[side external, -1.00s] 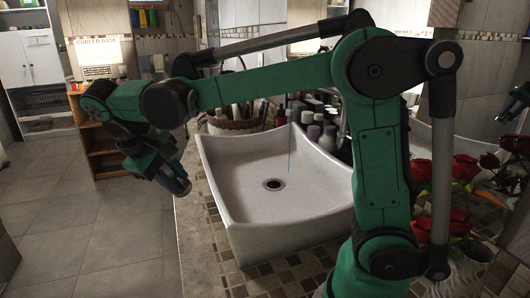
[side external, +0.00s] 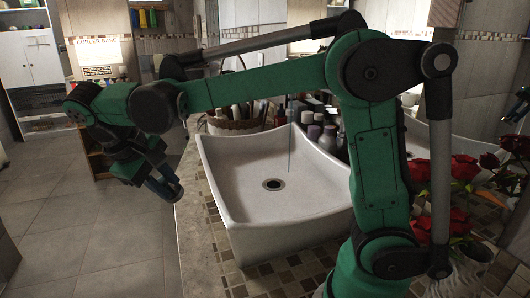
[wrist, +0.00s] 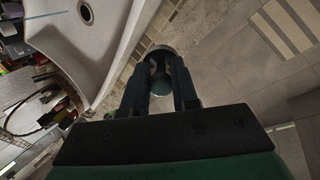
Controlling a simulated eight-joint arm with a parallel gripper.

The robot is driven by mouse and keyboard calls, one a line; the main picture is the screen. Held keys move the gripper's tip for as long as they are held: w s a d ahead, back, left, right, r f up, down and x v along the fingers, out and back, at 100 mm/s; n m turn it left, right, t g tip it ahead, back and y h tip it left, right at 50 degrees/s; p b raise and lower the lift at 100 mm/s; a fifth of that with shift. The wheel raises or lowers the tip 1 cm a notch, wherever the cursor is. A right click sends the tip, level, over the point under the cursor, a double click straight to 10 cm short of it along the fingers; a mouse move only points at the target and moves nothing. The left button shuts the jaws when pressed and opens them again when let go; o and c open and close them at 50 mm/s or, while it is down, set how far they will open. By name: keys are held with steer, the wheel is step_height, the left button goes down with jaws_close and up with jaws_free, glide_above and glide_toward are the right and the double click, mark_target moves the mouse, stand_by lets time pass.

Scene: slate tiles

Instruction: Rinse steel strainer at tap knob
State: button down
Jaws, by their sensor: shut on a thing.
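My gripper (side external: 173,188) hangs beyond the left rim of the white sink (side external: 235,205), over the counter edge, tilted downward. In the wrist view my gripper (wrist: 159,64) has its two fingers closed around a small, rounded, dark thing, which seems to be the steel strainer (wrist: 160,84); its details are hard to make out. In the side external view the strainer cannot be told apart from the fingers. A thin bluish upright line (side external: 290,145), perhaps water, stands over the basin near the drain (side external: 273,184). No tap knob can be clearly made out.
Several bottles (side external: 318,125) and a basket (side external: 236,122) stand behind the sink. Red roses (side external: 450,220) are at the right. The mosaic counter (side external: 285,270) runs along the front. Tiled floor (side external: 100,235) is open at the left.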

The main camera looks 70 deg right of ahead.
steer(key=s+a, duration=0.3)
steer(key=a, duration=0.2)
steer(key=shift+s+a, duration=0.25)
stand_by(1.3)
steer(key=s+a+r, duration=0.2)
steer(key=a+r, duration=0.2)
steer(key=shift+s, duration=0.35)
stand_by(0.4)
